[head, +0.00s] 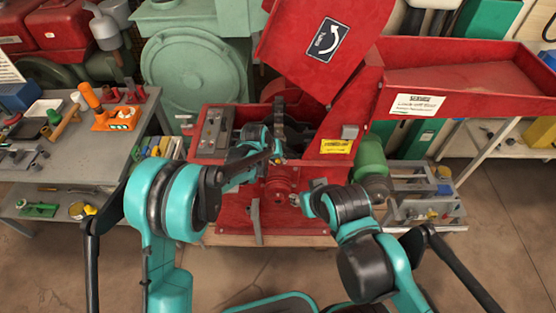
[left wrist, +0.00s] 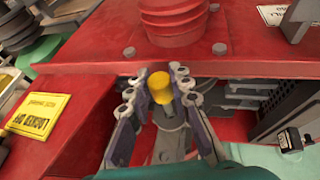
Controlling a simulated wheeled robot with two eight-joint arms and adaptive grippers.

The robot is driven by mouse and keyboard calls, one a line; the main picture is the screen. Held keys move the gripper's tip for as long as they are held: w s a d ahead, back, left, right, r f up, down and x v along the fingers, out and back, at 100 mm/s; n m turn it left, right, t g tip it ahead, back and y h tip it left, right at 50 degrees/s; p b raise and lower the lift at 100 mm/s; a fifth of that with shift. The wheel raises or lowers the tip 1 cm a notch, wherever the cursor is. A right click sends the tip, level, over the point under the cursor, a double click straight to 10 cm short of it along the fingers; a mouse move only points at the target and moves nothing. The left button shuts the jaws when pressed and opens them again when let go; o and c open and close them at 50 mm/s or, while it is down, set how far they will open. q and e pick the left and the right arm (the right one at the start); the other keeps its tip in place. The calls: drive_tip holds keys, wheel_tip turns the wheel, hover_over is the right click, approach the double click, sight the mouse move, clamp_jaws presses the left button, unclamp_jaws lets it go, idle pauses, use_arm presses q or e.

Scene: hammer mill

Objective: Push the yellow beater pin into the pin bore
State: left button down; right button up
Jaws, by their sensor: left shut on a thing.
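The yellow beater pin (left wrist: 160,87) shows in the left wrist view between the fingertips of my left gripper (left wrist: 159,89), which is shut on it. Its rounded yellow end faces the camera. Grey metal parts (left wrist: 171,143) of the mill lie behind the fingers. In the head view my left gripper (head: 277,158) is at the front of the open red mill (head: 222,212). The pin bore cannot be made out.
The raised red cover (head: 325,45) stands above the opening, with the red feed tray (head: 455,80) at right. A grey bench (head: 80,170) with tools is at left. A green motor (head: 371,160) stands right of the mill. Open floor lies in front.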

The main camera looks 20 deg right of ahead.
use_arm(q)
drive_tip(key=shift+w+d, duration=0.25)
drive_tip(key=shift+w, duration=0.6)
drive_tip(key=shift+w+d, duration=0.25)
drive_tip(key=shift+w, duration=0.65)
drive_tip(key=shift+w+d, duration=0.25)
drive_tip(key=shift+w, duration=0.6)
drive_tip(key=c, duration=1.3)
unclamp_jaws()
drive_tip(key=v, duration=1.2)
drive_tip(key=shift+a, duration=0.1)
